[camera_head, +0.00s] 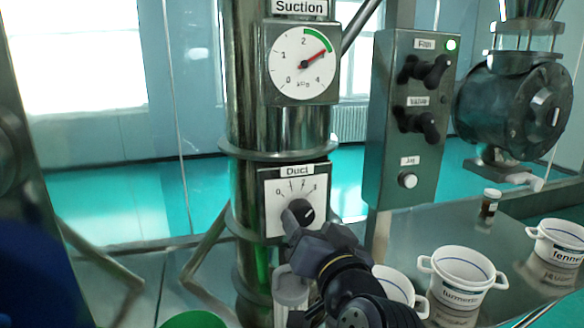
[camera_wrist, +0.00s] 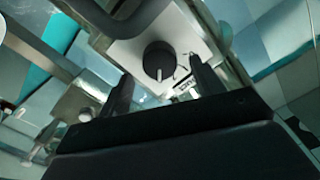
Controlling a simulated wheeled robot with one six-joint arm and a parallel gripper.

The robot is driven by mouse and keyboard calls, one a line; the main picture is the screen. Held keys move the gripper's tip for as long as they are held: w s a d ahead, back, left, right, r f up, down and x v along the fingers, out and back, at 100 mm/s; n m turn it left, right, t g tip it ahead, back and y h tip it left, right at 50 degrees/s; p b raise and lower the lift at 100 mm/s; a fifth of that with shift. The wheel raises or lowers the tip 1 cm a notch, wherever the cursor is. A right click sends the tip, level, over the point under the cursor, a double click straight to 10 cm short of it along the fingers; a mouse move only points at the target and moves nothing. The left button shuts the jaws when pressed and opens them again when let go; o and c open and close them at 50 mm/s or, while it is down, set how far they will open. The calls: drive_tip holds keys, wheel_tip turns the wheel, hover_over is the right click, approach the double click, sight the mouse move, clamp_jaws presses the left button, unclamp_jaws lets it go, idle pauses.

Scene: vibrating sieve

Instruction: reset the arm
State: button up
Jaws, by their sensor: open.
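My gripper (camera_head: 295,225) is open in front of the Duct dial (camera_head: 285,190) on the steel column. In the wrist view its two dark fingers (camera_wrist: 161,78) stand on either side of the black dial knob (camera_wrist: 159,60), with gaps to it. I cannot tell how far the tips reach along the knob. The knob (camera_head: 304,211) is partly hidden by a fingertip in the head view; its white mark points up and right. My arm reaches up from the bottom centre. Above, the Suction gauge (camera_head: 300,62) has its red needle between 2 and 4, at the green arc's end.
A control box (camera_head: 402,150) with two black knobs, a lit green lamp and a white button is right of the column. White tubs, one marked turmeric (camera_head: 461,270), and a small brown bottle (camera_head: 489,204) stand on the steel table (camera_head: 420,235) at right.

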sight(304, 216)
drive_tip(key=p+v, duration=0.5)
drive_tip(key=v, duration=0.2)
drive_tip(key=b+x, duration=0.2)
drive_tip(key=x, duration=0.1)
drive_tip(key=b+x, duration=0.3)
drive_tip(key=x, duration=0.1)
drive_tip(key=b+x, duration=0.3)
drive_tip(key=x, duration=0.1)
drive_tip(key=shift+f, duration=0.25)
drive_tip(key=shift+w+r+n+p, duration=0.1)
drive_tip(key=shift+r+n+p, duration=0.2)
drive_tip(key=shift+n+p, duration=0.15)
drive_tip(key=n, duration=0.1)
drive_tip(key=n+p, duration=0.1)
drive_tip(key=shift+s+r+n, duration=0.15)
drive_tip(key=shift+s+n, duration=0.05)
drive_tip(key=shift+n, duration=0.15)
drive_tip(key=shift+w+n+p, duration=0.1)
drive_tip(key=shift+n+p, duration=0.5)
drive_tip(key=shift+n, duration=0.6)
drive_tip(key=p+v, duration=0.6)
drive_tip(key=v, duration=0.4)
drive_tip(key=shift+s+p, duration=0.3)
